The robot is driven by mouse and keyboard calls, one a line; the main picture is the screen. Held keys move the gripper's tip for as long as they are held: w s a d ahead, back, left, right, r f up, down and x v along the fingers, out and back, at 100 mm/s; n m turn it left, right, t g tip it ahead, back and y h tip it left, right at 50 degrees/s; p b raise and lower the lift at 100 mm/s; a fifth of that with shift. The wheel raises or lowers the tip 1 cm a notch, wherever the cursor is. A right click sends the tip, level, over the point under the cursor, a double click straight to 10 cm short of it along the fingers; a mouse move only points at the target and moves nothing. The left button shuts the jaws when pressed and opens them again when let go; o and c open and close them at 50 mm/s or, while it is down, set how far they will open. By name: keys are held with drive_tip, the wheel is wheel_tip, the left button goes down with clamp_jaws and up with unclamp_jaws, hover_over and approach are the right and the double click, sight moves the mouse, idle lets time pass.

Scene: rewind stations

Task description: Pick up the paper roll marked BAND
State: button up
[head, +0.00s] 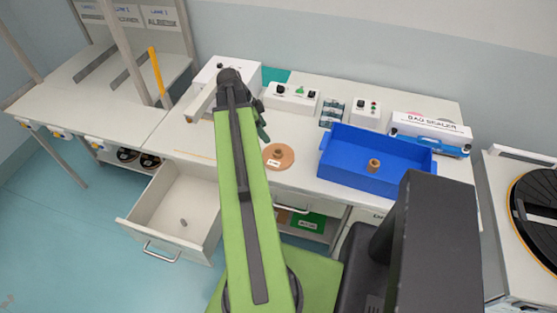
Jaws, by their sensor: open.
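A flat tan roll (285,154) with a brown core standing up at its middle lies on the white bench, just right of my arm. It has a small white label, too small to read, so I cannot confirm that it says BAND. My gripper (263,124) shows as a dark shape beside the far end of my green arm, above the bench and behind the roll as pictured. It is mostly hidden by the arm; it is open and apart from the roll.
A blue tray (342,180) with a small brown core (374,165) stands right of the roll. A bag sealer (430,130) and control boxes (292,97) line the back. An open drawer (150,222) juts out at left, with a small grey piece (183,222) inside.

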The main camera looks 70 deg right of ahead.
drive_tip(key=b, duration=0.6)
approach(278, 150)
drive_tip(key=shift+s+a+f, duration=0.25)
drive_tip(key=shift+s+f, duration=0.2)
drive_tip(key=shift+f, duration=0.15)
drive_tip(key=shift+s+a+f, duration=0.3)
drive_tip(key=shift+s+f, duration=0.15)
drive_tip(key=shift+f, duration=0.2)
drive_tip(key=shift+s+d+f+b, duration=0.15)
drive_tip(key=shift+f+b, duration=0.1)
drive_tip(key=shift+b, duration=0.15)
drive_tip(key=shift+r, duration=0.1)
drive_tip(key=b+x, duration=0.4)
drive_tip(key=x, duration=0.1)
drive_tip(key=shift+d+b, duration=0.2)
drive_tip(key=shift+b, duration=0.15)
clamp_jaws()
